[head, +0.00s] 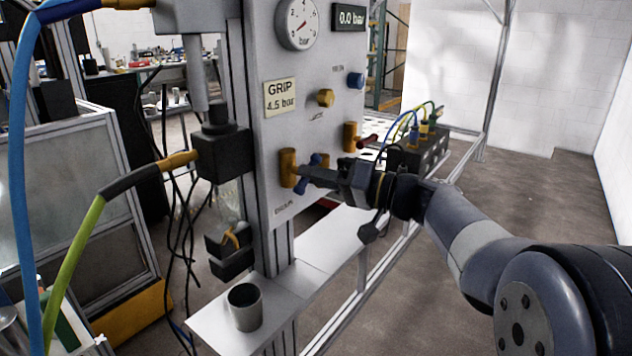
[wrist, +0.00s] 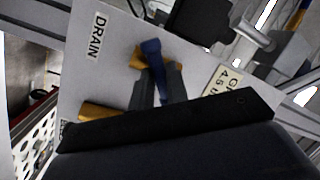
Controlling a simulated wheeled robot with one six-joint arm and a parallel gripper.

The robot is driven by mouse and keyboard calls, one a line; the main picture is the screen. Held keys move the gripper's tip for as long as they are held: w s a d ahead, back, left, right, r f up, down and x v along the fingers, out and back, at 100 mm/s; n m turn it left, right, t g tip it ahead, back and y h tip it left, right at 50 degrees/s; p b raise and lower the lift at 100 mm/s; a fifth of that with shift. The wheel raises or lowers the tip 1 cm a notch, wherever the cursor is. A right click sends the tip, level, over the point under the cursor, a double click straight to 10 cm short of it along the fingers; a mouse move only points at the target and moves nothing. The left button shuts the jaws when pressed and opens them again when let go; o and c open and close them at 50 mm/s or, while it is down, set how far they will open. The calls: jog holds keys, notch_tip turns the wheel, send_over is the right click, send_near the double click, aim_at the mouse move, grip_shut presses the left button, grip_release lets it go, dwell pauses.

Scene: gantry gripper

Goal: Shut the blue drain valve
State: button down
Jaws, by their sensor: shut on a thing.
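The drain valve has a brass body (head: 287,167) on the grey panel and a blue handle (head: 300,187). In the head view the handle shows above and below my gripper (head: 308,174), which covers its middle. In the wrist view the blue handle (wrist: 152,50) lies between my gripper's fingers (wrist: 158,76), across a brass body (wrist: 138,60) beside the DRAIN label (wrist: 97,35). My gripper is shut on the handle. Its exact angle to the pipe is hard to tell. The digital readout (head: 350,17) shows 0.0 bar.
A red-handled valve (head: 366,140) sits to the right on the panel. A yellow knob (head: 326,97) and blue knob (head: 355,80) are above. A dark block with cables (head: 422,150) stands at right. A grey cup (head: 244,307) stands on the shelf (head: 318,262) below.

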jog(key=m+t+b, duration=0.1)
jog(key=m, duration=0.3)
jog(key=m+t+b, duration=0.1)
jog(key=m+b, duration=0.1)
jog(key=m, duration=0.2)
jog(key=shift+f+m+y, duration=0.15)
jog(key=shift+m+y, duration=0.15)
jog(key=shift+m, duration=0.4)
jog(key=c, duration=1.4)
grip_release()
jog(key=shift+s, duration=0.1)
jog(key=v, duration=1)
jog(key=shift+s+d+f, duration=0.15)
jog(key=shift+s+d, duration=0.05)
jog(key=shift+d, duration=0.1)
